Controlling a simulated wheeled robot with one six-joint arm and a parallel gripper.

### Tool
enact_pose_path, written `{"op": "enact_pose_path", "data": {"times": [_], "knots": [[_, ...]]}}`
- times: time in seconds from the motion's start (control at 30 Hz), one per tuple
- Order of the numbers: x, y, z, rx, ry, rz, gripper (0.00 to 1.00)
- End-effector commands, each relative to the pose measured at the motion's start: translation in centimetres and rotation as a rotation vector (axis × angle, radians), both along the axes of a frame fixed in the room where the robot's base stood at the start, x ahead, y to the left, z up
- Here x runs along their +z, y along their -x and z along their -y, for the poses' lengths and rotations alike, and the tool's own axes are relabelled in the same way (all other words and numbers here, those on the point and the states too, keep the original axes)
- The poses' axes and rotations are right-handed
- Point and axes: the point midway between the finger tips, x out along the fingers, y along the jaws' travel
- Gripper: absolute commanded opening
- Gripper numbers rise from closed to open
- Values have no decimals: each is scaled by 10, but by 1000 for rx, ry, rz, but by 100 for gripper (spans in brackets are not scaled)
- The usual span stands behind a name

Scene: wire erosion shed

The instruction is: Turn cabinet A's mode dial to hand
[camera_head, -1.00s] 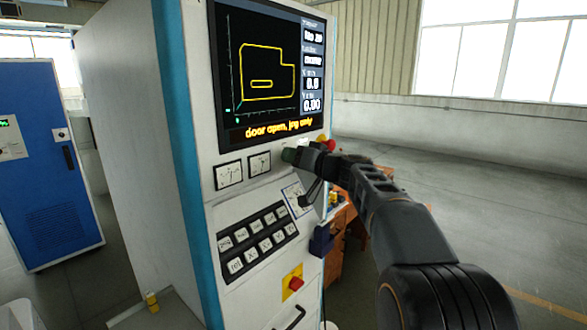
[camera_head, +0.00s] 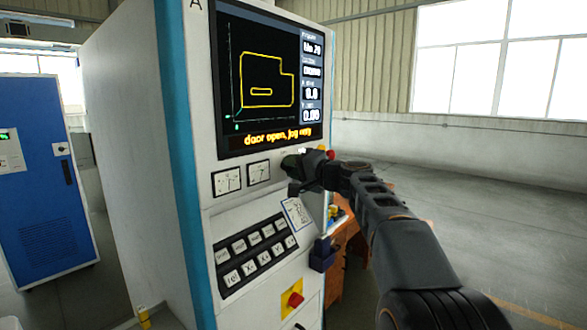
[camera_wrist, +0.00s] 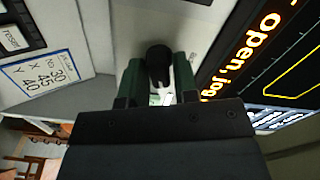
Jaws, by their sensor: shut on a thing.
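Cabinet A (camera_head: 125,150) is a tall pale machine with a blue-green edge stripe and a letter A at its top. In the wrist view, the black knob of the mode dial (camera_wrist: 159,66) stands out from the pale panel between my gripper's two green fingers (camera_wrist: 158,82). The fingers are shut on it, one on each side. A pale label shows partly below the knob; its marks are hidden or too small to read. In the head view, my gripper (camera_head: 291,163) is at the panel just under the screen, and it covers the dial.
The screen (camera_head: 267,80) reads "door open, jog only". Two meters (camera_head: 244,179) are left of my gripper, with a button pad (camera_head: 255,253) below. A red knob on a yellow plate (camera_head: 292,299) is lower. A blue cabinet (camera_head: 45,190) stands left; floor at right is clear.

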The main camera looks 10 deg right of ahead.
Motion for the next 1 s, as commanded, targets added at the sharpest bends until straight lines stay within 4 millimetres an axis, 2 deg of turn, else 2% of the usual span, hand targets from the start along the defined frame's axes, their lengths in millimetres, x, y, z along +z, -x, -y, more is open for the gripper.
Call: {"op": "enact_pose_path", "data": {"times": [0.63,0.67,0.7,0.8,1.0], "knots": [[0,0,0,0,-35,-25,4],[0,0,0,0,-35,-25,30],[0,0,0,0,-35,-25,34],[0,0,0,0,-35,-25,43],[0,0,0,0,-34,-25,44]]}}
